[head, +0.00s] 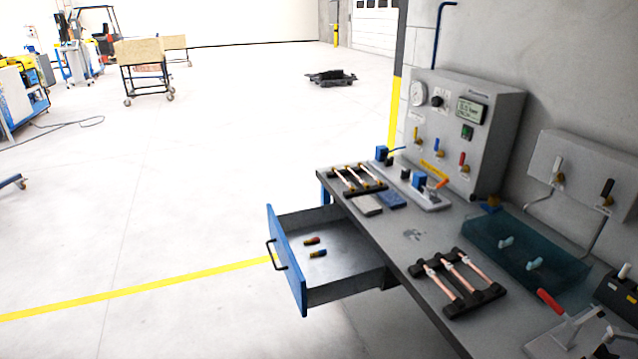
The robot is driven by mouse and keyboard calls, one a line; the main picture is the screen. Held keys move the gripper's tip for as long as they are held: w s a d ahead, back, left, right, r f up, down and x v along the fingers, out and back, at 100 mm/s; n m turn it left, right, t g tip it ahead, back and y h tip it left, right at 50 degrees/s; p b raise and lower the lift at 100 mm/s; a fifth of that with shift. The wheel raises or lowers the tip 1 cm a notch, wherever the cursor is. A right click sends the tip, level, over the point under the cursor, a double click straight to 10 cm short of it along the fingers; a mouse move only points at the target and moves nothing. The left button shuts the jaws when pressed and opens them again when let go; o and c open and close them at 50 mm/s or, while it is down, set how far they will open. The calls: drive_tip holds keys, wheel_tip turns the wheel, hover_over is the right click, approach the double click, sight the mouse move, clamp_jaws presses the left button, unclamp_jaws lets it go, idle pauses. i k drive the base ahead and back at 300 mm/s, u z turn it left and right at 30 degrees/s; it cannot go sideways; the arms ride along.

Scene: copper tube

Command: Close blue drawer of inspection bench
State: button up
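The blue drawer (286,262) of the inspection bench is pulled well out to the left, from under the bench top. Its blue front panel carries a dark bar handle (274,254) facing left. Two small fittings, one red and brass (312,240) and one blue and brass (318,253), lie on the drawer's grey floor. The inspection bench (412,238) stands along the wall at right. My gripper is not in the head view.
On the bench are racks of copper tubes (458,281), a teal tray (527,250), a red-handled tool (552,303) and a grey gauge panel (462,125). The floor (170,215) left of the drawer is clear, crossed by a yellow line. A wheeled cart (145,70) stands far back.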

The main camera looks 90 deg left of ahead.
sight(350, 266)
drive_tip(key=u, duration=3.15)
drive_tip(key=k, duration=1.2)
drive_tip(key=u, duration=1)
drive_tip(key=i, duration=1.85)
drive_tip(key=z, duration=0.75)
